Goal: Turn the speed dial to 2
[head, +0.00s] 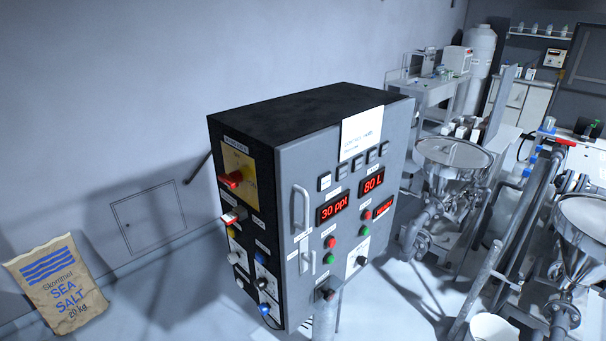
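A control cabinet (285,165) with a black top and grey door stands in the middle of the head view. A small black knob on a white plate (361,262) is low on its front right. More knobs on white plates sit on its left side, one dark (262,283) and one blue (264,309). The labels and scale marks are too small to read, so I cannot tell which is the speed dial or where it points. Neither gripper is in view.
The cabinet also carries a red rotary handle (233,179), door handles (300,210), red displays (333,208) and several buttons. A salt sack (60,283) is at lower left. Steel hoppers (452,155) and pipes fill the right. Bare floor shows between sack and cabinet.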

